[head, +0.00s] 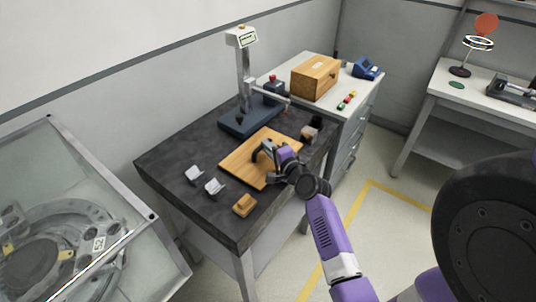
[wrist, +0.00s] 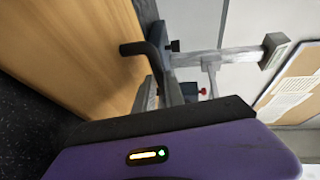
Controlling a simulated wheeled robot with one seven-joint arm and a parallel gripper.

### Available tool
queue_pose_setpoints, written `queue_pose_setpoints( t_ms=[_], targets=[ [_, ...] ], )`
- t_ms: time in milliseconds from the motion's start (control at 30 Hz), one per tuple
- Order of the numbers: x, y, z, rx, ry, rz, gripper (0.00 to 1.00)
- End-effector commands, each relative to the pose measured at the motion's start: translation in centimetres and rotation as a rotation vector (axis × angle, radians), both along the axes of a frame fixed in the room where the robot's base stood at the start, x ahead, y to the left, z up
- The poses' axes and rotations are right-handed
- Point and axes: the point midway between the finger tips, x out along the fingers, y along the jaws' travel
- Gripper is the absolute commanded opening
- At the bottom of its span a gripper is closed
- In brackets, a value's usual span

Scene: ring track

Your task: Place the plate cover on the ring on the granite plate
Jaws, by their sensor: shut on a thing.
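The plate cover (head: 240,166), a flat light-wood board, lies over the middle of the dark granite plate (head: 165,158) in the head view. In the wrist view the cover (wrist: 70,45) fills the upper left, with a dark bent handle (wrist: 150,52) on its face. My gripper (head: 268,155) is over the cover and shut on its handle; the fingers (wrist: 158,88) show partly in the wrist view. I cannot tell whether the cover rests on the surface or is slightly raised. I see no ring on the granite plate; anything under the cover is hidden.
A blue-based measuring stand (head: 248,115) stands behind the cover. Two grey blocks (head: 214,187) and a small wooden block (head: 244,205) sit in front and left. A wooden box (head: 315,77) is on the white cabinet behind. A glass-topped case (head: 75,165) stands at left.

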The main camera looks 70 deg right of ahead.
Motion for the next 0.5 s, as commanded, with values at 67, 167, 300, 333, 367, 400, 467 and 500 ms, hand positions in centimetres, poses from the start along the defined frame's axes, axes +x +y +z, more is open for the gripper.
queue_pose_setpoints(
  t_ms=[67,167,300,333,367,400,467,500],
  targets=[
    [0.03,-0.03,-0.30,-0.002,-0.002,-0.001,0.00],
    [0.04,-0.01,-0.11,-0.002,-0.002,0.000,0.00],
    [0.04,-0.02,-0.16,-0.002,-0.002,0.000,0.00],
    [0.04,-0.02,-0.25,-0.002,-0.002,0.000,0.00],
    [0.04,-0.01,-0.38,-0.002,-0.002,0.000,0.00],
    [0.04,-0.02,-0.52,-0.002,-0.002,0.000,0.00],
    [0.01,0.00,-0.55,0.000,-0.001,0.000,0.20],
    [0.01,0.00,-0.53,0.000,-0.001,0.000,0.28]
  ],
)
